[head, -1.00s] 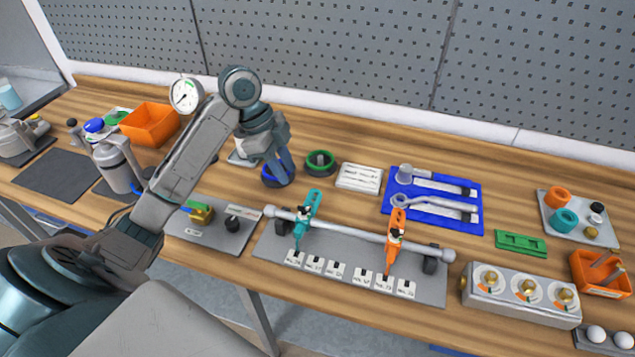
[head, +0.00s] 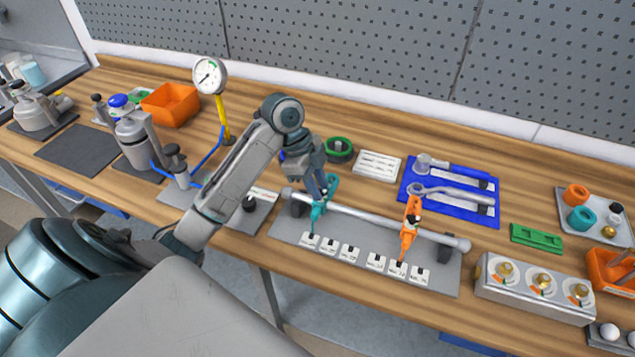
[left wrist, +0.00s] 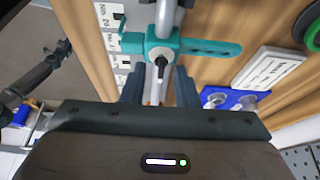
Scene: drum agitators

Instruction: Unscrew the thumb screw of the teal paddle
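The teal paddle (head: 318,211) is clamped on a grey horizontal rod (head: 366,220), left of an orange paddle (head: 410,228). In the left wrist view the teal paddle (left wrist: 205,47) lies across the rod, with its dark thumb screw (left wrist: 160,58) at the hub facing the camera. My left gripper (head: 322,192) is at the teal paddle in the head view. In the left wrist view its two fingers (left wrist: 158,86) are apart, one to each side of the screw's line, with nothing clearly gripped. In the head view the arm hides the screw. My right gripper is not in view.
The rod rests on supports above a grey plate (head: 345,268) with several white labels. A green ring (head: 339,150), white card (head: 377,165) and blue tool mat (head: 425,205) lie behind. A gauge on a yellow post (head: 222,115) stands left of the arm.

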